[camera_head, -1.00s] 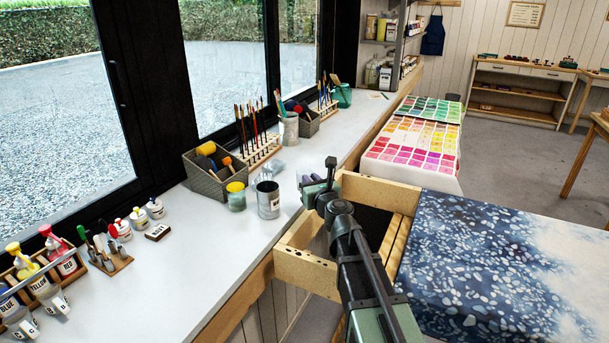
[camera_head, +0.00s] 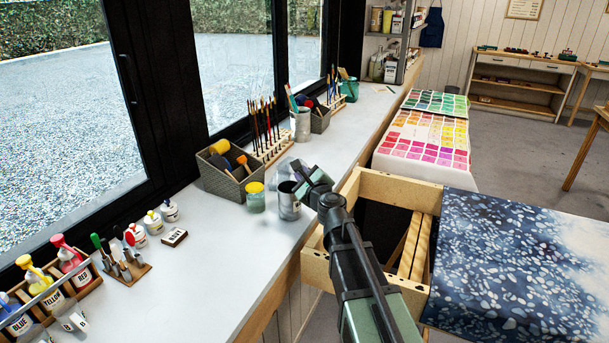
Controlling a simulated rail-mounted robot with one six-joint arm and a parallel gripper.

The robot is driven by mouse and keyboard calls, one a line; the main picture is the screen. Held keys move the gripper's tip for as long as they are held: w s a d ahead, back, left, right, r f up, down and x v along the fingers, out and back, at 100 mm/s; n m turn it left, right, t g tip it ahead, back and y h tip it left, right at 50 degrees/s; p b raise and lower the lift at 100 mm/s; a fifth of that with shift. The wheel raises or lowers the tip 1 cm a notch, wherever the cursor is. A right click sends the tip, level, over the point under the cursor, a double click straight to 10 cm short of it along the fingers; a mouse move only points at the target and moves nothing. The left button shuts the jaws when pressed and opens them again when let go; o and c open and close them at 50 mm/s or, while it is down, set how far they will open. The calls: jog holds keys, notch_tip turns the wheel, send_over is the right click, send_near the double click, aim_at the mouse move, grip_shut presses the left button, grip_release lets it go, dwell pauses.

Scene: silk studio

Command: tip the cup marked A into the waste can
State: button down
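The grey metal can (camera_head: 289,202) stands on the white counter; I take it for the waste can, though its marking is not readable. My gripper (camera_head: 303,177) is just above and right of its rim, seen from behind. A pale, see-through shape (camera_head: 287,168) shows at the gripper's far side, above and behind the can. It may be a clear cup, but I cannot read an A on it. I cannot tell whether the fingers hold it, as the gripper body hides them.
A yellow-rimmed jar (camera_head: 256,198) stands close left of the can. A grey basket (camera_head: 225,175) and a brush rack (camera_head: 268,140) are behind. Ink bottles (camera_head: 74,263) stand at front left. A wooden frame (camera_head: 379,185) lies right of the counter. The counter's front middle is clear.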

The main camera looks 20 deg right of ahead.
jog(key=a+n, duration=0.1)
jog(key=n, duration=0.3)
jog(key=a+f+n, duration=0.1)
jog(key=n, duration=0.4)
jog(key=a+n, duration=0.1)
jog(key=n, duration=0.3)
jog(key=shift+s+f+n+b, duration=0.15)
jog(key=shift+s+n+b, duration=0.05)
jog(key=shift+n+b, duration=0.2)
dwell(0.8)
